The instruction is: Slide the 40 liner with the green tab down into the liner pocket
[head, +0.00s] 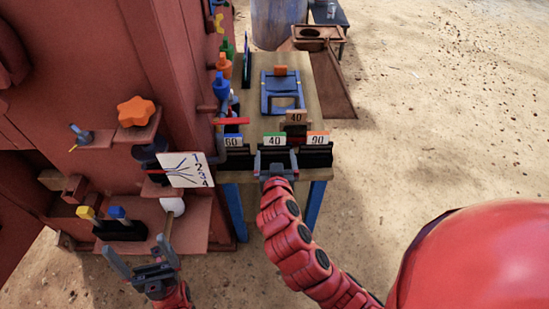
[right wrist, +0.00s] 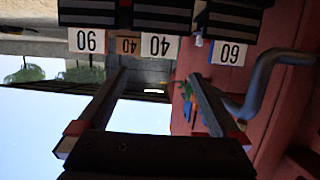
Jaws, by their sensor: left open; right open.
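The 40 liner (head: 274,141) is a dark ribbed block with a white 40 label and a green tab on top. It stands between the 60 liner (head: 235,158) and the 90 liner (head: 317,158) on the table. My right gripper (head: 277,163) is open in front of the 40 liner, its fingers apart. In the right wrist view, upside down, the 40 label (right wrist: 158,46) lies beyond the open fingers (right wrist: 157,76), with nothing between them. My left gripper (head: 140,258) is open and empty, low at the left. I cannot tell which part is the liner pocket.
The wooden table (head: 258,115) carries a brown 40 sign (head: 296,117) and a blue frame (head: 281,92) with an orange tab. The red machine (head: 110,60) fills the left, with a numbered card (head: 186,170), an orange knob (head: 136,111) and protruding shelves.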

